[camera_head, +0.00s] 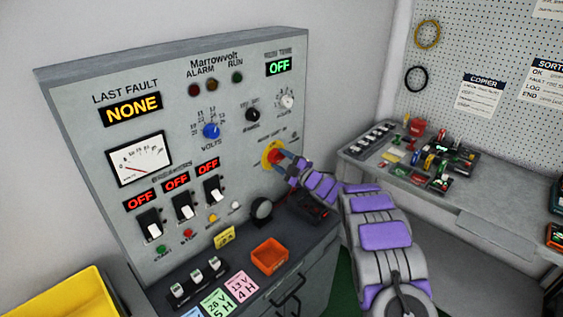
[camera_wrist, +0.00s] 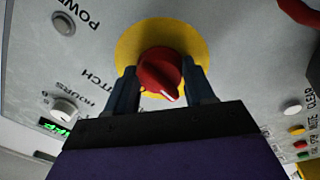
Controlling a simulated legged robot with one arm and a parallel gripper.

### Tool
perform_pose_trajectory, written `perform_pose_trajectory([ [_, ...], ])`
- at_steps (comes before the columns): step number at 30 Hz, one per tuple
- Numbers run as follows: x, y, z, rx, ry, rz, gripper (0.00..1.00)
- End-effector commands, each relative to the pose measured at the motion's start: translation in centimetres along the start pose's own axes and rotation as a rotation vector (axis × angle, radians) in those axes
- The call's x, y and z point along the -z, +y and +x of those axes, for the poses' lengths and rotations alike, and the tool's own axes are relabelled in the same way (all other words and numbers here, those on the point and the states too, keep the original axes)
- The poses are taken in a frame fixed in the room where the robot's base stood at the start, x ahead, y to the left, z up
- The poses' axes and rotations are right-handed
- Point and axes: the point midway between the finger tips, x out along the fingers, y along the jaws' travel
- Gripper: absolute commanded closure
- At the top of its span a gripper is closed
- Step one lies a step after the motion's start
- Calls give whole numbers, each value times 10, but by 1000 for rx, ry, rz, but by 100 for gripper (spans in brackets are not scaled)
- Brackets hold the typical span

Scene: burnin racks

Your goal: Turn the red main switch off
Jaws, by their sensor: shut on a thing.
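The red main switch (camera_wrist: 159,72) is a red rotary knob with a white pointer mark, on a round yellow plate (camera_wrist: 128,47). In the head view the yellow plate (camera_head: 266,160) sits on the right side of the grey panel, and the knob is mostly hidden by my gripper. My gripper (camera_head: 281,158) reaches it from the right. In the wrist view my gripper (camera_wrist: 164,85) has one dark finger on each side of the knob and is shut on it. The wrist view is turned, so the panel lettering appears upside down.
Three rocker switches (camera_head: 183,206) sit under red OFF displays. A blue volts knob (camera_head: 211,131) is left of the switch. An orange bin (camera_head: 269,256) stands on the ledge below. A cluttered bench (camera_head: 450,190) is at right.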

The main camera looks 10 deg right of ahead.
Motion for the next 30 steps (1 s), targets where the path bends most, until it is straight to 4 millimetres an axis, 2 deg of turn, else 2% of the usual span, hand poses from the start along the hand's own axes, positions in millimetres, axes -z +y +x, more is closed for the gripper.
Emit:
perform_pose_trajectory([
  [1,-2,-5,-1,7,-4,3,77],
  [2,-2,-5,-1,7,-4,3,46],
  [9,-1,-3,-1,5,-2,2,23],
  [20,0,-1,-5,2,-1,1,22],
  [26,0,1,-31,1,-4,2,22],
  [30,-1,1,-60,0,-4,4,22],
])
